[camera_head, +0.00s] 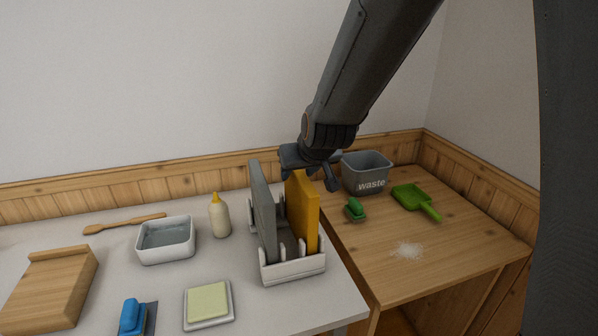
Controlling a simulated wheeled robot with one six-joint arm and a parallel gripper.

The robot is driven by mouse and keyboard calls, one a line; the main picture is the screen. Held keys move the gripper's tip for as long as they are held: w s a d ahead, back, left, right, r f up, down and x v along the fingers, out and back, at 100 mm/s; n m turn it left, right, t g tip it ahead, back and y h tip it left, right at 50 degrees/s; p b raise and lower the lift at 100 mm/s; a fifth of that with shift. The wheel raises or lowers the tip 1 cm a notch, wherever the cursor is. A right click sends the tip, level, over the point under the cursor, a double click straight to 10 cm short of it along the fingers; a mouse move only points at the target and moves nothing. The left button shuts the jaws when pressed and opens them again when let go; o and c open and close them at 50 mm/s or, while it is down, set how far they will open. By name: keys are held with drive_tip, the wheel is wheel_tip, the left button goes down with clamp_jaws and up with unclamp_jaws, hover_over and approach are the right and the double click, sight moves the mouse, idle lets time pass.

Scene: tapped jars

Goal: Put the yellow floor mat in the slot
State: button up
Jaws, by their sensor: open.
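The yellow floor mat (304,214) is an orange-yellow slab standing upright in the right part of a white slotted rack (293,269). A grey slab (264,212) stands upright at the rack's left side. Between them the rack shows a gap with white dividers. My gripper (310,180) is at the top of the yellow mat, with its fingers spread to either side of the mat's upper edge. It is open. I cannot tell whether the fingers touch the mat. The mat's upper back corner is partly hidden by the gripper.
Behind the gripper stands a grey waste bin (367,173), with a green brush (355,209) and green dustpan (411,197) nearby. White powder (407,250) lies on the wooden table. Left of the rack are a yellow-capped bottle (220,216), white basin (166,241) and sponge tray (209,303).

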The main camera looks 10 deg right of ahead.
drive_tip(key=p+v, duration=0.2)
drive_tip(key=v, duration=0.5)
drive_tip(key=shift+s+d+r, duration=0.1)
drive_tip(key=shift+s+r, duration=0.1)
drive_tip(key=shift+r, duration=0.1)
idle(1.1)
